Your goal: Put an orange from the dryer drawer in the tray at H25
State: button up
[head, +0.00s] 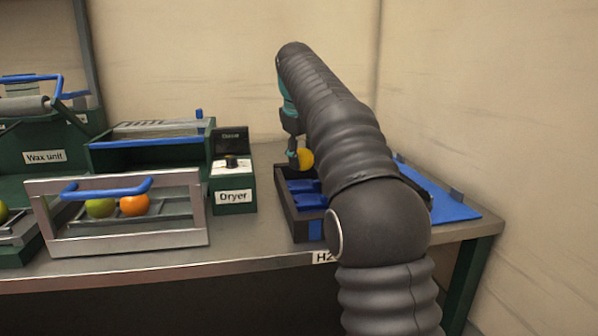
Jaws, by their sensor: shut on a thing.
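My gripper (298,157) is shut on a yellow-orange fruit (306,159), held above the left part of a dark tray with blue compartments (287,218). A gap between the fruit and the tray floor is hard to judge. My arm hides most of the tray's right side and part of the gripper. The label below the tray (324,257) reads "H2", with the rest hidden by my arm. The dryer drawer (130,246), with a clear front and blue handle, stands pulled out at the left. A green fruit (100,208) and an orange (134,205) lie in it.
The dryer box (233,195) stands between drawer and tray. The wax unit (44,157) is at the far left. A blue mat (455,212) lies right of the tray. Walls close off the back and right.

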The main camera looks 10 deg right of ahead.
jog(key=shift+w+a+f, duration=0.35)
jog(key=shift+w, duration=0.1)
jog(key=shift+f+b, duration=0.45)
jog(key=shift+f, duration=1.55)
jog(key=shift+f, duration=0.1)
jog(key=o, duration=0.9)
jog(key=p+v, duration=0.1)
jog(key=v, duration=1.1)
jog(key=shift+s, duration=0.1)
